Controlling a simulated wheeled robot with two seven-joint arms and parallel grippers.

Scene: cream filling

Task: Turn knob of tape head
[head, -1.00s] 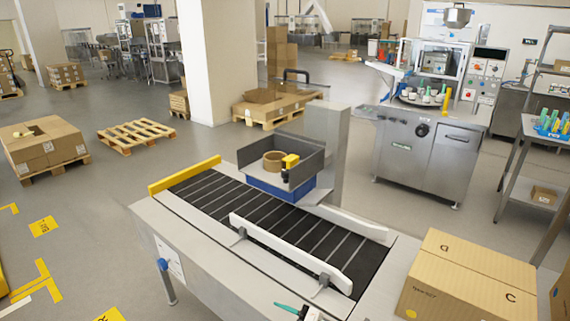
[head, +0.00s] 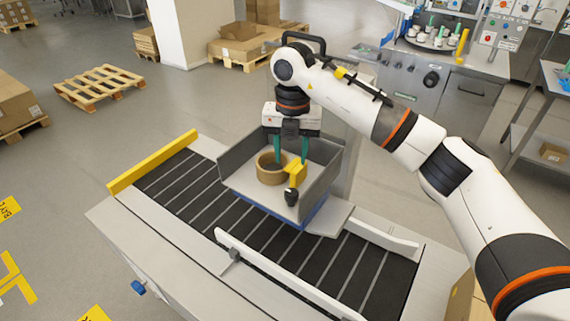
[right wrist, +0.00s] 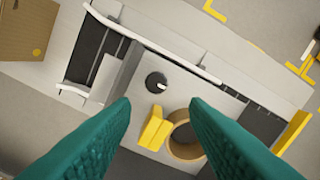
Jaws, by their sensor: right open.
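The tape head (head: 240,190) is an open grey tray with a blue base above the conveyor. It holds a brown tape roll (head: 268,172), a yellow block (head: 297,174) and a dark round knob (head: 291,198) at its front. In the right wrist view the knob (right wrist: 156,82) shows a pale pointer mark, with the yellow block (right wrist: 154,130) and tape roll (right wrist: 186,140) beside it. My right gripper (head: 291,160) points down over the tray, with green fingers apart. In the wrist view its fingers (right wrist: 160,112) are spread, with nothing between them touching. My left gripper is not in view.
A black roller conveyor (head: 190,190) runs under the tape head, with a white guide rail (head: 285,270) in front and a yellow bar (head: 150,163) at its left end. A cardboard box (right wrist: 25,28) stands beyond the conveyor's end. A grey wall of the tray stands close by the knob.

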